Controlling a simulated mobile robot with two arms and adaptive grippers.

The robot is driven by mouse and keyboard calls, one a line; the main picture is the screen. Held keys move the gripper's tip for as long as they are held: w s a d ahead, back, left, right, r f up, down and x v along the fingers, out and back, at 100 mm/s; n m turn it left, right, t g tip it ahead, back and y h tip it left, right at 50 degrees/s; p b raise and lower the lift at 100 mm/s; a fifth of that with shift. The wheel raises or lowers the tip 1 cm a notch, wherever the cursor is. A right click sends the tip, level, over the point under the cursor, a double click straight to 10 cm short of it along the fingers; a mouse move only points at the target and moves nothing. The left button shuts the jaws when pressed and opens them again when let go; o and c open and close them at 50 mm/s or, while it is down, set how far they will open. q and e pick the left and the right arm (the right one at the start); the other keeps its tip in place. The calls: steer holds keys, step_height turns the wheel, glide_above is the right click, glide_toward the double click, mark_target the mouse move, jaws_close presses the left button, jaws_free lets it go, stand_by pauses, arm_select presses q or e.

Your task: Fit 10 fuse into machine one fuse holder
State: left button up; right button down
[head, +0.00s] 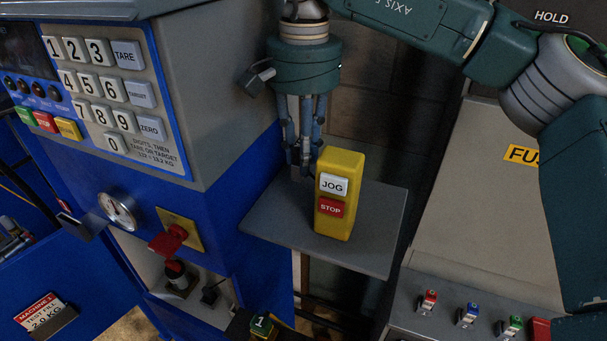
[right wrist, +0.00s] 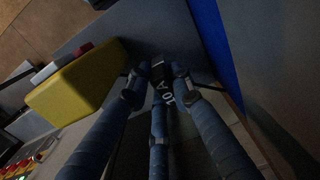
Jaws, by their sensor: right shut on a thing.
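My right gripper (head: 304,168) points down over a grey shelf (head: 265,218), just behind the yellow jog box. In the right wrist view its fingers (right wrist: 160,85) are closed around a dark fuse marked "10 A" (right wrist: 167,97). In the head view the fuse is hard to make out between the fingertips. Machine one is the blue and grey scale cabinet (head: 225,190) on the left, with a "MACHINE 1" plate (head: 42,310). Its low front recess holds a dark fitting with a red top (head: 175,267); I cannot tell whether this is the fuse holder. My left gripper is not in view.
The yellow jog box (head: 342,215) stands on the shelf close to my right fingers. A red switch on a yellow plate (head: 180,232) sticks out from the cabinet. A grey panel (head: 470,215) with a partly hidden yellow label (head: 522,154) stands at right, with coloured pieces below.

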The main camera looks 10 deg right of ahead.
mark_target(303, 179)
steer(key=shift+s+f, duration=0.15)
steer(key=shift+f, duration=0.45)
step_height(303, 179, down, 2)
steer(key=shift+s+f+p, duration=0.1)
steer(key=shift+f+p, duration=0.15)
steer(key=shift+p, duration=0.2)
steer(key=shift+f, duration=0.7)
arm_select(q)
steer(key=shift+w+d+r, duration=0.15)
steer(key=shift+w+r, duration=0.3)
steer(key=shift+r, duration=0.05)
